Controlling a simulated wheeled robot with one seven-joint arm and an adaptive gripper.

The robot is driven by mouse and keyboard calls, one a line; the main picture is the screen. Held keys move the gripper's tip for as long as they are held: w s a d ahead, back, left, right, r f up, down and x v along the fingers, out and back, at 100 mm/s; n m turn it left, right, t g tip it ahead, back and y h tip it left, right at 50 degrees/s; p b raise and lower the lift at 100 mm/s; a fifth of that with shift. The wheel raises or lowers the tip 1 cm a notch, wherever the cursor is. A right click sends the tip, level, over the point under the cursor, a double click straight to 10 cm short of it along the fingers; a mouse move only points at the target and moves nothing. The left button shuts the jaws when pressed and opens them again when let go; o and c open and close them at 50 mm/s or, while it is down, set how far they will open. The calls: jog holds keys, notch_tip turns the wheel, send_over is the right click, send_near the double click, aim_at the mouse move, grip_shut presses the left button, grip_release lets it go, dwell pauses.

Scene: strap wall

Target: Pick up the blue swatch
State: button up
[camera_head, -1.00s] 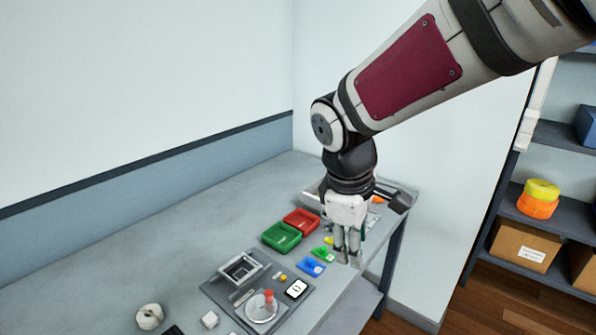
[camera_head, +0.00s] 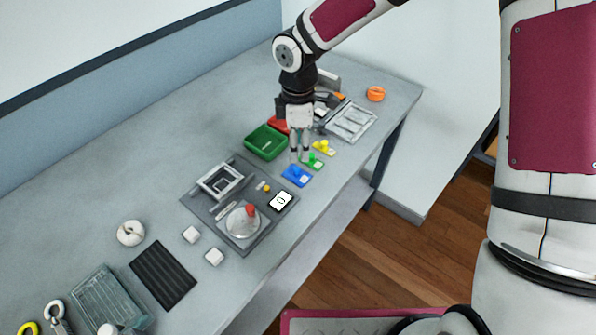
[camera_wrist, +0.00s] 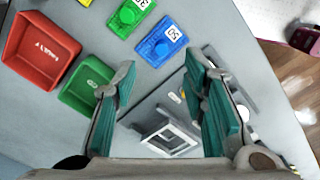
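The blue swatch (camera_head: 297,175) lies flat on the table in the head view, a square plate with a raised knob and a white label. In the wrist view, the blue swatch (camera_wrist: 160,42) shows the label "50" and lies just beyond the fingertips. My gripper (camera_head: 299,160) points down above the table, close to the blue and green swatches. In the wrist view, my gripper (camera_wrist: 161,68) has its teal-padded fingers apart with nothing between them. I cannot tell its exact height above the table.
A green swatch (camera_head: 312,162) and a yellow swatch (camera_head: 324,148) lie beside the blue one. A green tray (camera_head: 266,142) and red tray (camera_wrist: 42,50) stand close behind. A scale with a round pan (camera_head: 243,222) sits on a grey board. The table's front edge is near.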

aim_at(297, 169)
notch_tip(297, 169, down, 8)
jog(key=shift+s+a+f+p, duration=0.15)
jog(key=shift+f+p, duration=0.1)
jog(key=shift+p, duration=0.25)
grip_shut()
